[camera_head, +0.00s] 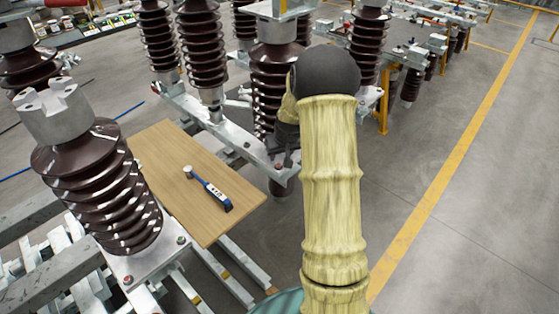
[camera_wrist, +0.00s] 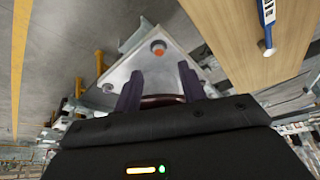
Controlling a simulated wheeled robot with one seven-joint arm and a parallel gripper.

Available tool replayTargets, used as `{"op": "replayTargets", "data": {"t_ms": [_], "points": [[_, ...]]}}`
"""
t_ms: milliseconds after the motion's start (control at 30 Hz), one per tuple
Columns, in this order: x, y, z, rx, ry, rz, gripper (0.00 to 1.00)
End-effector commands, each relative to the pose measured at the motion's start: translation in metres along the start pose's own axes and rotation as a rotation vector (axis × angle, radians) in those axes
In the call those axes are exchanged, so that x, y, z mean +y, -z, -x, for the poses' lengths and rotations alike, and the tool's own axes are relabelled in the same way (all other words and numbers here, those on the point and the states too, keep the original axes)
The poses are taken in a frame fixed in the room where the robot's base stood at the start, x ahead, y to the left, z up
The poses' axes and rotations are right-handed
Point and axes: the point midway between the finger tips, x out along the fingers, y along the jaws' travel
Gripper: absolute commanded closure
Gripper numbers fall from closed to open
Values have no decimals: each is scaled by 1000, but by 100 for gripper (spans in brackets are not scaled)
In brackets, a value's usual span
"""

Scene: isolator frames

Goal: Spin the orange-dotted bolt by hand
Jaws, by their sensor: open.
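The orange-dotted bolt (camera_wrist: 158,48) stands on the end of a pale metal plate in the wrist view. A small reddish dot that looks like the same bolt (camera_head: 279,166) shows in the head view at the near end of the plate. My gripper (camera_wrist: 159,76) is open and empty, its two dark fingers spread apart. In the wrist view the bolt appears beyond the fingertips, roughly between them, with a gap. In the head view my yellow-sleeved arm hides most of the gripper, which is beside the brown insulator above the plate.
A brown ribbed insulator (camera_head: 272,85) rises from the plate close to my gripper. Another insulator (camera_head: 100,185) stands at left. Clear floor (camera_head: 440,120) lies at right.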

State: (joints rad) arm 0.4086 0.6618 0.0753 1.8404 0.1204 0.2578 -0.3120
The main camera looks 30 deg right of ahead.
Motion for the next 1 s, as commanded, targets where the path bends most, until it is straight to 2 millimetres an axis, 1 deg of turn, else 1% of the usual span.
{"op": "replayTargets", "data": {"t_ms": [33, 200, 300, 400, 533, 767, 867, 933, 967, 1000], "points": [[0, -1, -9, -2, 0, 0, 59], [-5, 0, -35, -2, 3, 8, 59], [-6, 0, -48, -2, 4, 9, 59], [-4, 1, -57, 0, 3, 7, 59], [-1, 0, -62, 1, 0, 2, 59], [2, 0, -62, 1, -2, -3, 59], [2, 0, -62, 1, -2, -4, 77], [2, 0, -62, 1, -2, -4, 90], [2, 0, -62, 1, -2, -4, 96], [2, 0, -62, 1, -2, -3, 100]]}}
